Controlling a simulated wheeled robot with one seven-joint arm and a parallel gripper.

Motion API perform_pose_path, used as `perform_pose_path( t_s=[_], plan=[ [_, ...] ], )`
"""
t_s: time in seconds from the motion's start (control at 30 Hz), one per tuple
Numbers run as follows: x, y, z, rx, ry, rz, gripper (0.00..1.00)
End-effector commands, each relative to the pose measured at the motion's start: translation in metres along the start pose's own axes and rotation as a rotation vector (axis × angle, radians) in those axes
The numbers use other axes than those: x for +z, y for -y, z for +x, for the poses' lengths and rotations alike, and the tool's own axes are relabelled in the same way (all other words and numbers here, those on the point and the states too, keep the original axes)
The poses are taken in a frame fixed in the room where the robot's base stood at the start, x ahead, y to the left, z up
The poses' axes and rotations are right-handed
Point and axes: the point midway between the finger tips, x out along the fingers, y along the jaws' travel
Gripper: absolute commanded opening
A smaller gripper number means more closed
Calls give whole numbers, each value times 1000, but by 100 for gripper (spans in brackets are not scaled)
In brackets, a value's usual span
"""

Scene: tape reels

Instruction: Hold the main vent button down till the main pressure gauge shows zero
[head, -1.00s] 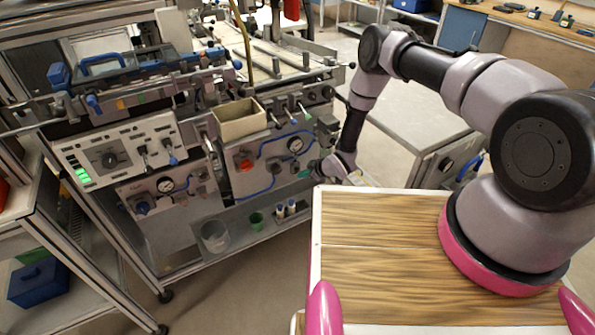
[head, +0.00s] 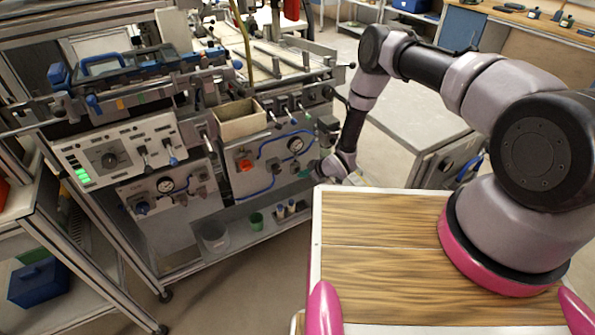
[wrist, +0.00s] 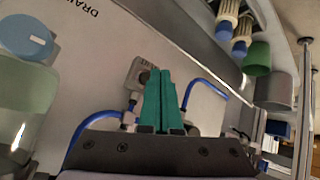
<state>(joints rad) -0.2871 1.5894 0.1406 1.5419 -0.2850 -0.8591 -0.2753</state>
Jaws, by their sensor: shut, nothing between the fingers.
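My gripper (wrist: 160,74) has its two teal fingers closed together with nothing between them. In the wrist view the fingertips overlap the right side of a small grey vent block (wrist: 139,73), with lettering beside it. The fingers partly hide the block, and I cannot tell whether they press its button. In the head view my gripper (head: 304,173) is at the lower right of the right panel. A round gauge (head: 296,144) sits just above it. Another gauge (head: 165,185) is on the left panel. I cannot read either needle or tell which is the main one.
Blue tubing (wrist: 207,88) runs close to the fingers. A blue knob (wrist: 26,38) is at the wrist view's left. A green cup (head: 256,220) and a clear beaker (head: 214,237) stand on the shelf below. A red knob (head: 245,165) is on the right panel.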

Motion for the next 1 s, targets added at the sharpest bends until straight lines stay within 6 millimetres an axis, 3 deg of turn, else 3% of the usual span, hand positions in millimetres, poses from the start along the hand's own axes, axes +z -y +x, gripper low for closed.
perform_pose_path(
  t_s=[1.0],
  plan=[
    [-4,-4,6,0,0,0,0]
  ],
)
